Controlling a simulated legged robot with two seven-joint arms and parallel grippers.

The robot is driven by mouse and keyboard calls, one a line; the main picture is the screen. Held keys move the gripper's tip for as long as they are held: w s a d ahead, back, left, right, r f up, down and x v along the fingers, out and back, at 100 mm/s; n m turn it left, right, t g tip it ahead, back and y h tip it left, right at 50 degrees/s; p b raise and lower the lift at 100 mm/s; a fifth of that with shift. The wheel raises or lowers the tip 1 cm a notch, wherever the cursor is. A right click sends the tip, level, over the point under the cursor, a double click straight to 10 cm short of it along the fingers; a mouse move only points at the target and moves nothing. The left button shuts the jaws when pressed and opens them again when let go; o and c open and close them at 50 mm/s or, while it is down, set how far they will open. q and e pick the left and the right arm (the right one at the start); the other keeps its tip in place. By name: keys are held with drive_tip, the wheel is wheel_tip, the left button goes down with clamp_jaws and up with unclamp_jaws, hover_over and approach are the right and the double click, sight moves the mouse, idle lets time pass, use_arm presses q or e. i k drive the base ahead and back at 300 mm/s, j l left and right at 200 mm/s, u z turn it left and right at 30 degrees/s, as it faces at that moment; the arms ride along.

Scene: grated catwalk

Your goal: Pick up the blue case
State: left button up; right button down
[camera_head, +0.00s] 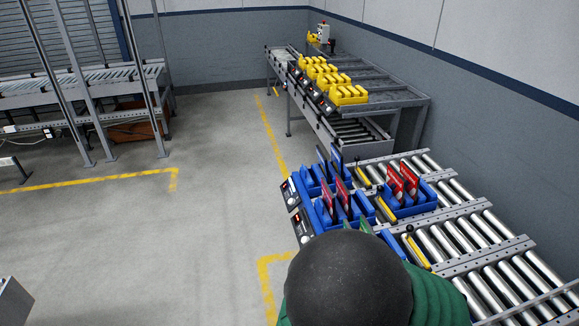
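Blue upright cases (337,161) stand in a blue tray at the far left end of the near roller conveyor. Blue pieces also show beside red cases (343,194) in the blue tray (366,204) just nearer. I cannot tell which piece is the task's blue case. More red cases (402,180) stand in a blue tray to the right. Neither my left nor my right gripper is in view. A dark rounded shape above something green fills the bottom centre and hides the conveyor's near left part.
The roller conveyor (460,236) runs along the right. A farther conveyor (346,129) carries yellow trays (348,95). A grey rack (95,85) stands at the left. The concrete floor (150,235) between them is clear, with yellow lines.

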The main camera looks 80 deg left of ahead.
sight(323, 161)
drive_tip(key=u, duration=2.45)
drive_tip(key=z, duration=2.2)
drive_tip(key=j+z, duration=0.15)
drive_tip(key=j, duration=0.55)
drive_tip(key=k+j+z, duration=0.1)
drive_tip(key=j, duration=0.65)
drive_tip(key=j+z, duration=0.15)
drive_tip(key=j, duration=0.55)
drive_tip(key=k+j+z, duration=0.15)
drive_tip(key=j, duration=0.55)
drive_tip(key=k+j+z, duration=0.1)
drive_tip(key=j, duration=0.6)
drive_tip(key=k+j+z, duration=0.15)
drive_tip(key=k+j, duration=0.15)
drive_tip(key=j, duration=0.35)
drive_tip(key=k+j+z, duration=0.15)
drive_tip(key=j, duration=0.5)
drive_tip(key=k+j+z, duration=0.15)
drive_tip(key=k+j, duration=0.15)
drive_tip(key=j, duration=0.3)
